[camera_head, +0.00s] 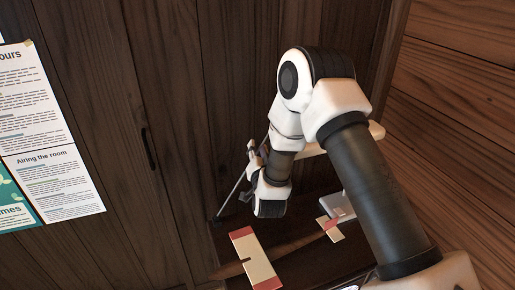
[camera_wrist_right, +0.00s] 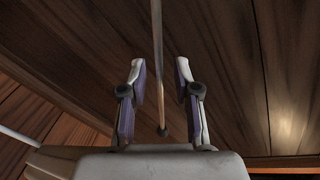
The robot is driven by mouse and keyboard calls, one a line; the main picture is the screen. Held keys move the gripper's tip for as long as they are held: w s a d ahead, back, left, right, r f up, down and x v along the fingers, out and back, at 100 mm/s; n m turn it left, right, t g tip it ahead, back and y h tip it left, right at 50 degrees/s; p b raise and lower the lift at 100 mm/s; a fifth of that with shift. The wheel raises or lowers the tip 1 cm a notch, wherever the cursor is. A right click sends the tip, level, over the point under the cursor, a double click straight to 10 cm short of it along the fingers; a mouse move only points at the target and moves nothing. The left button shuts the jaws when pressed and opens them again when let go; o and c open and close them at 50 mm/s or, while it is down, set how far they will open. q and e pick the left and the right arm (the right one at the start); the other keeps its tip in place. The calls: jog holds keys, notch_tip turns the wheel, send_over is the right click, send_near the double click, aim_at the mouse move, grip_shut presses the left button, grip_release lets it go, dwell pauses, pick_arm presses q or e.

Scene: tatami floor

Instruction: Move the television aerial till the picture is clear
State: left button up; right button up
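A thin rod, which looks like the aerial (camera_head: 231,196), slants up from a dark end low on the left to my right gripper (camera_head: 254,158) in the head view. In the right wrist view, the rod (camera_wrist_right: 157,45) runs down between the two fingers of my right gripper (camera_wrist_right: 162,68) and ends in a small dark knob near the palm. The fingers are apart, with gaps on both sides of the rod. The television and its picture cannot be made out. My left gripper is not in view.
A dark wooden panel with a black handle (camera_head: 148,148) stands behind. Printed sheets (camera_head: 55,182) hang at the left. A cream and red notched piece (camera_head: 254,258) and a smaller one (camera_head: 331,228) lie low in front. My right arm hides much of the middle.

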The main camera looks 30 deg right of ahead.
jog(key=shift+s+r, duration=0.2)
jog(key=shift+s, duration=0.1)
jog(key=shift+c, duration=0.7)
grip_shut()
jog(key=shift+w+a, duration=0.1)
jog(key=w+a+r+n+t, duration=0.1)
jog(key=w+a+r+n, duration=0.1)
jog(key=a, duration=0.7)
jog(key=shift+r+n, duration=0.85)
jog(key=shift+n, duration=0.25)
jog(key=shift+w+a, duration=0.1)
